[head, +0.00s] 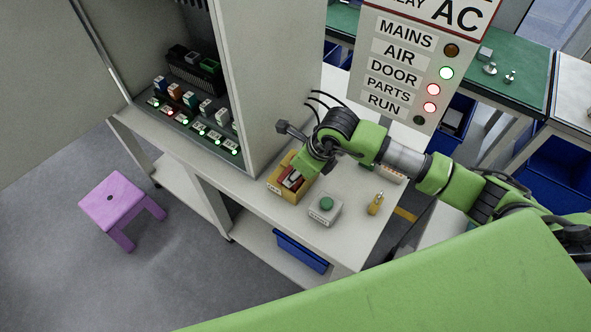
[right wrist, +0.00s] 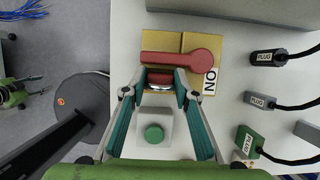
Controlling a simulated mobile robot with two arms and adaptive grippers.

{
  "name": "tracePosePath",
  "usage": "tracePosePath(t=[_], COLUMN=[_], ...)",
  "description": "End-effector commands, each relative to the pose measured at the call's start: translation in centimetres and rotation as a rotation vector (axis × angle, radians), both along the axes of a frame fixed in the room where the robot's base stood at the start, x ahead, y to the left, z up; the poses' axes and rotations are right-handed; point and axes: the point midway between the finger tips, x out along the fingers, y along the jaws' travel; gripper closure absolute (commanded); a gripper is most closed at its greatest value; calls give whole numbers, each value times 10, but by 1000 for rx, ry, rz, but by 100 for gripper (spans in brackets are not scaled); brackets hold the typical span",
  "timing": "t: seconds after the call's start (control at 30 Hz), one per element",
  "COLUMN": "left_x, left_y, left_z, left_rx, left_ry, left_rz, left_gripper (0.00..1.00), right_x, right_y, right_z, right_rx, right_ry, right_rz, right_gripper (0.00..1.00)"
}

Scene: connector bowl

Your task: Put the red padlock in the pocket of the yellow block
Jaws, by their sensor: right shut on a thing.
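The yellow block (head: 276,186) stands on the white bench beside the cabinet wall; it also shows at the top of the right wrist view (right wrist: 200,42). A red lever (right wrist: 180,58) with a round end lies across it, next to a white lettered label. My right gripper (head: 303,168) is over the block, its teal fingers (right wrist: 161,80) shut on the red padlock (right wrist: 159,75). A silver part (right wrist: 160,87) shows at the padlock's near side. The padlock is at the block's near edge; the fingers partly hide it, and I cannot tell whether it touches the block or where the pocket is. My left gripper is not in view.
A grey box with a green button (head: 327,204) stands close to the block, and a small yellow item (head: 375,203) lies to its right. Black-cabled plugs (right wrist: 262,100) lie right of the block in the right wrist view. The cabinet wall (head: 275,80) rises behind.

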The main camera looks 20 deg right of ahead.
Motion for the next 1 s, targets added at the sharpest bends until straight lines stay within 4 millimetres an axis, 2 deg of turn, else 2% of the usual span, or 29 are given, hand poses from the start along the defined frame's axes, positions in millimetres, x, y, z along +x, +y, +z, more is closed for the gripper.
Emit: tracePosePath(t=[0.23,0.27,0.3,0.77,0.87,1.0], left_x=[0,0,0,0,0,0], left_y=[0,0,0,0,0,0], left_z=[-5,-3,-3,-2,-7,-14], left_rx=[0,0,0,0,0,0], left_ry=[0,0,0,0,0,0], left_rz=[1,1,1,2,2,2], left_gripper=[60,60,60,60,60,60], right_x=[0,0,0,0,-4,-13], right_y=[0,0,0,-1,-5,-12], right_z=[-4,-2,-2,4,18,45], right_rx=[0,1,1,0,0,0], right_ry=[-1,-1,-1,-4,-5,-8], right_rz=[0,0,0,0,1,1], right_gripper=[96,65,56,56,56,56])
